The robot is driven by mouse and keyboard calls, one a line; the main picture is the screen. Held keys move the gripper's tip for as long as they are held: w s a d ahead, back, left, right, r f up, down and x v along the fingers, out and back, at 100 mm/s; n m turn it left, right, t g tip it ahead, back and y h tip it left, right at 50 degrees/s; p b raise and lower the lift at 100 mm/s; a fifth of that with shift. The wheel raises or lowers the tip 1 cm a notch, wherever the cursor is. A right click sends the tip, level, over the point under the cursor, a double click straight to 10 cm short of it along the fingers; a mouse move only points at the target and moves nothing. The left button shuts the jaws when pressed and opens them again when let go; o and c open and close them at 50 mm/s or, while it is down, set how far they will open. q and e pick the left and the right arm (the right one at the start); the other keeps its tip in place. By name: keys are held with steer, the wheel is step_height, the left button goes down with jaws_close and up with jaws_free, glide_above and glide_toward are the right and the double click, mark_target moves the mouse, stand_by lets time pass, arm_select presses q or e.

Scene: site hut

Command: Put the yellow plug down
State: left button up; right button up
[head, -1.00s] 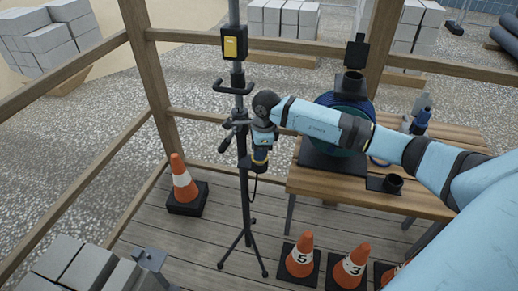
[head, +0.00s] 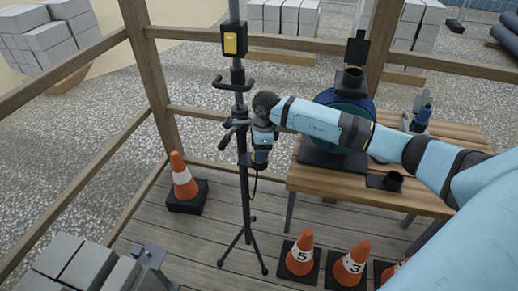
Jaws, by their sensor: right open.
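My right gripper (head: 260,164) hangs down from the wrist beside the black stand (head: 244,180), just right of its pole. It is small and seen from above, and its fingertips are hard to make out. A thin dark cable hangs just below it, by the pole. I cannot make out the yellow plug for certain; the wrist and gripper may hide it. A black box with a yellow face (head: 230,40) is fixed high on the pole. My left gripper is not in view.
Grey blocks (head: 88,271) lie front left.

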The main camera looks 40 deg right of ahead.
steer(key=r, duration=0.8)
steer(key=shift+s+d, duration=0.25)
steer(key=shift+d, duration=0.1)
steer(key=shift+f, duration=0.1)
